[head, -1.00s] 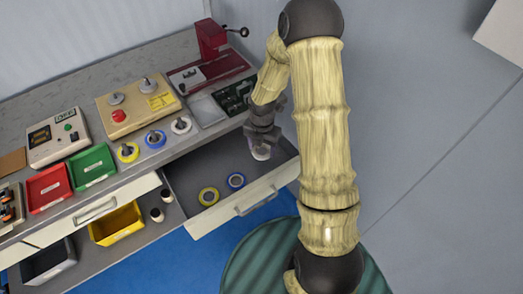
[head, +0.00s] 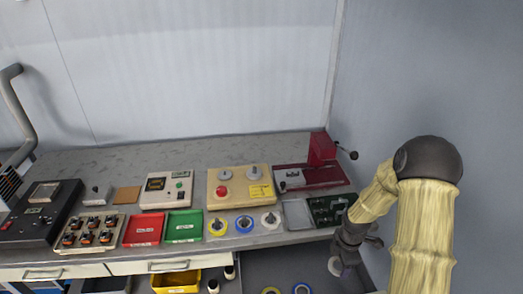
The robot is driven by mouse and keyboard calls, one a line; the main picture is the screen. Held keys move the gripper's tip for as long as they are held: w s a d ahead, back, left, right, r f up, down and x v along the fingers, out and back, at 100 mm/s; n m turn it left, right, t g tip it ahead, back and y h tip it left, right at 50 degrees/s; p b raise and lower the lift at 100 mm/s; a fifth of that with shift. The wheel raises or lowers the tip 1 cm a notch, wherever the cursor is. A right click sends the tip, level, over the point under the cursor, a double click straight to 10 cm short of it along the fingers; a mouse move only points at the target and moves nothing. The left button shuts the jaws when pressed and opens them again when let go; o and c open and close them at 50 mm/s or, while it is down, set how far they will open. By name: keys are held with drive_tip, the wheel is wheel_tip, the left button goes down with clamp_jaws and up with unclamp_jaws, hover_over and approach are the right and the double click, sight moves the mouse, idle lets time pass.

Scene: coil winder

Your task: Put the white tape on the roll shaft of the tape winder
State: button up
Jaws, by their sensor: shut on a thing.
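My gripper (head: 342,257) is at the lower right in the head view, low in front of the bench edge, above the open drawer. It is shut on the white tape (head: 335,267), a small pale ring partly hidden by the fingers. A beige machine (head: 240,188) with two grey round posts, a red button and a yellow label stands on the bench, left of my gripper; it looks like the tape winder. Which post is the roll shaft I cannot tell.
The open drawer (head: 262,268) holds a yellow roll (head: 271,291) and a blue roll (head: 301,288). A red press (head: 322,150), a grey tray (head: 297,214) and a dark green board (head: 328,209) lie at the bench's right. Red and green trays (head: 184,226) are left.

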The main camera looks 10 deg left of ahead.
wheel_tip(320, 180, up, 12)
drive_tip(key=m+p, duration=1.6)
drive_tip(key=m, duration=0.4)
drive_tip(key=shift+w+a+r+m, duration=0.15)
drive_tip(key=shift+w+m, duration=0.05)
drive_tip(key=shift+m, duration=0.1)
drive_tip(key=shift+s, duration=0.1)
